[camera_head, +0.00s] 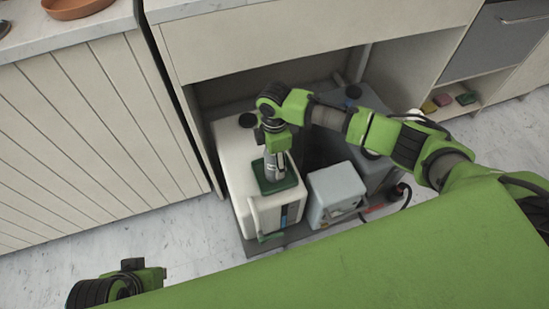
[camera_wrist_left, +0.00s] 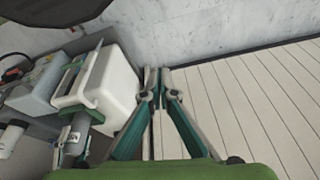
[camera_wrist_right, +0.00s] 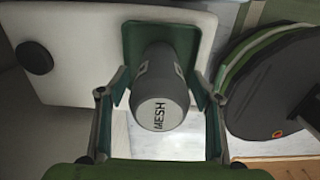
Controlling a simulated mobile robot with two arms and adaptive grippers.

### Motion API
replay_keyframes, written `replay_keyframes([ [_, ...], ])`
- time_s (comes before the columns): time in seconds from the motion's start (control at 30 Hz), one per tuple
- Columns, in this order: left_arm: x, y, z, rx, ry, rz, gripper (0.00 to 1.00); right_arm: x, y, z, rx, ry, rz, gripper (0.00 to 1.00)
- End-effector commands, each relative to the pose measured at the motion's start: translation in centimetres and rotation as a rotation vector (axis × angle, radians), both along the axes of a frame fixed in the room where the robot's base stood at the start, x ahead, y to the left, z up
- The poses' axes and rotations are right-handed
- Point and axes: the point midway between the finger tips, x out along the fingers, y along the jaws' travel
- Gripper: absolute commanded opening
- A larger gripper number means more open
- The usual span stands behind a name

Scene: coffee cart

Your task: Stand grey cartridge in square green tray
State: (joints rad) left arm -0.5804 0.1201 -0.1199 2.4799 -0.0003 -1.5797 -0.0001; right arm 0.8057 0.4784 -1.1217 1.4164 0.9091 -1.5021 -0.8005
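The grey cartridge (camera_head: 272,166), a cylinder marked MESH in the right wrist view (camera_wrist_right: 160,105), stands about upright over the square green tray (camera_head: 287,183). It looks to be inside the tray's outline; contact with its floor is hard to tell. The tray also shows behind it in the right wrist view (camera_wrist_right: 131,40), on top of a white box (camera_head: 236,160). My right gripper (camera_wrist_right: 159,88) has its fingers on both sides of the cartridge, with visible gaps, so it looks open. My left gripper (camera_wrist_left: 157,75) is empty, its fingertips close together.
Dark grey equipment (camera_head: 352,100) stands behind. Slatted cabinet panels (camera_head: 90,130) are left. The marble floor (camera_head: 185,240) in front at left is clear.

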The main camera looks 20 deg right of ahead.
Motion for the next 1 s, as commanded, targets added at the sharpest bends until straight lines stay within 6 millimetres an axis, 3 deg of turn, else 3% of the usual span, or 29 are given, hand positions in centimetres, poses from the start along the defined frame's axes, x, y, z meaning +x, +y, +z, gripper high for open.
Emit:
replay_keyframes([
  [0.23, 0.2, 0.0, 0.0, 0.0, -0.002, 0.0, 0.0, 0.1, 0.0, 1.2, 0.0, -0.002, 0.001, 0.59],
  [0.7, 1.4, -0.4, -8.4, 0.001, 0.048, -0.007, 0.0, 0.1, 0.0, 9.7, 0.001, -0.002, 0.0, 0.59],
  [1.0, 1.3, -0.4, -11.0, 0.002, 0.059, -0.009, 0.0, 0.0, 0.0, 12.3, 0.001, 0.0, 0.0, 0.59],
])
